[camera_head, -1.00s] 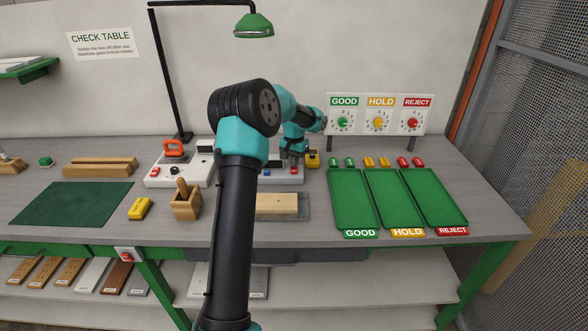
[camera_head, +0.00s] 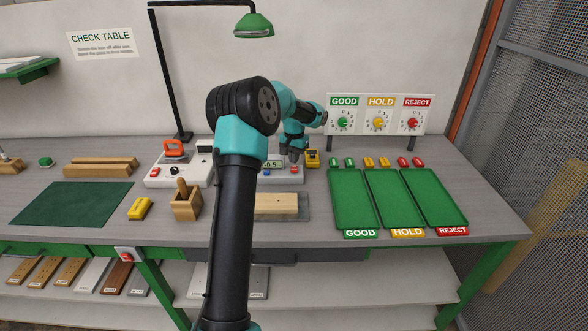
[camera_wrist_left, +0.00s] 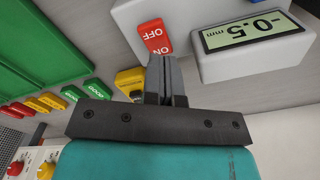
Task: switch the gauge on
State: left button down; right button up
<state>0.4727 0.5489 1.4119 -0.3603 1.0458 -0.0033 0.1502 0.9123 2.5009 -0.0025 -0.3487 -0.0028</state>
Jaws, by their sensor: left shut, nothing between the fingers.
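The gauge is a white unit (camera_head: 283,179) at the back middle of the table, partly hidden by my arm. Its lit display (camera_head: 273,165) shows in the left wrist view (camera_wrist_left: 255,30) with the reading -0.5 mm. Its red ON/OFF switch (camera_wrist_left: 154,36) sits on the white base beside the display. My left gripper (camera_head: 293,158) is shut and empty, just above the unit. In the left wrist view its fingertips (camera_wrist_left: 163,60) overlap the ON end of the switch; I cannot tell whether they touch. My right gripper is not in view.
A yellow block (camera_head: 312,158) stands right beside the gauge. Green trays (camera_head: 352,226) and coloured tags lie to the right, below the sign panel with dials (camera_head: 362,128). A wooden holder (camera_head: 186,207) and another white device (camera_head: 190,178) stand to the left.

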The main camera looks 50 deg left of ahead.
aim_at(294, 167)
pick_arm(q)
jog(key=shift+r, duration=2.45)
